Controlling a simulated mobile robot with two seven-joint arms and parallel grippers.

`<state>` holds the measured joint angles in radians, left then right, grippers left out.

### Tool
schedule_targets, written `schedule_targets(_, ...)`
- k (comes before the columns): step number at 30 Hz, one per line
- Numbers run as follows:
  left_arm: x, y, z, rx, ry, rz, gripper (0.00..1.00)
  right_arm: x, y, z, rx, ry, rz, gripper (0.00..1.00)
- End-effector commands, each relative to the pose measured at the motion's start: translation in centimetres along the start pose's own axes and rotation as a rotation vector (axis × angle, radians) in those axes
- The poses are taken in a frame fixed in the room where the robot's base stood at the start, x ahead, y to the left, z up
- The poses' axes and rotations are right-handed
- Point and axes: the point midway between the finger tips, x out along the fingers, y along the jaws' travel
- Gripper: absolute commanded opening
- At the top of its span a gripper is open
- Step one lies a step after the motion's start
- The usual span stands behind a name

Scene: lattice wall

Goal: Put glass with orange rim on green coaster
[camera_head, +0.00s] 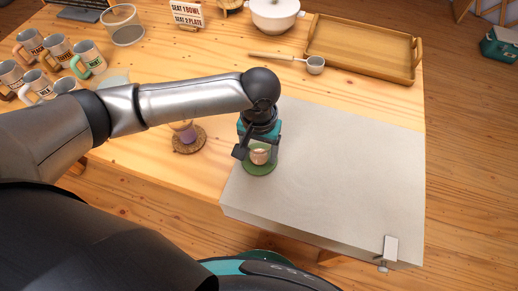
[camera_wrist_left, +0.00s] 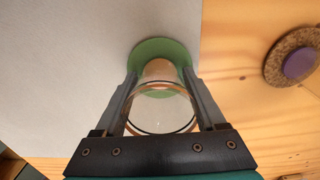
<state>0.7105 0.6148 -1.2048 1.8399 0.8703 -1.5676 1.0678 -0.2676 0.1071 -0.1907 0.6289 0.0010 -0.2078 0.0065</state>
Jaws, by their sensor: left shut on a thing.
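My left gripper (camera_head: 259,148) points down at the left edge of the grey cloth and is shut on a clear glass (camera_head: 259,157). The glass looks upright and over the coaster. I cannot tell whether its base touches it. My right gripper is not in view.
A cork coaster with a purple item (camera_head: 185,134) lies left of the gripper. Several mugs (camera_head: 56,50) stand at the far left. A wooden tray (camera_head: 415,60), ladle (camera_head: 315,65) and white pot (camera_head: 274,15) are at the back. The grey cloth (camera_head: 340,170) is clear to the right.

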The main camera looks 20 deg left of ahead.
Motion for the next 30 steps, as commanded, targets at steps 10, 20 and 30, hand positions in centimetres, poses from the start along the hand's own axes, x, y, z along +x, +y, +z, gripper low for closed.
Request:
schedule_targets(10, 0.2, 0.0, 0.0, -0.001, 0.000, 0.000, 1.00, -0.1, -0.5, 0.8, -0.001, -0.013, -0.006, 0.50)
schedule_targets(20, -0.4, 0.0, 0.0, 0.000, 0.001, 0.000, 1.00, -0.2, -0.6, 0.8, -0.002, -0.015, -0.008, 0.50)
schedule_targets(30, -7.5, 0.0, -0.1, 0.000, 0.003, 0.002, 1.00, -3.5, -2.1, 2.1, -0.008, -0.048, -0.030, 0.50)
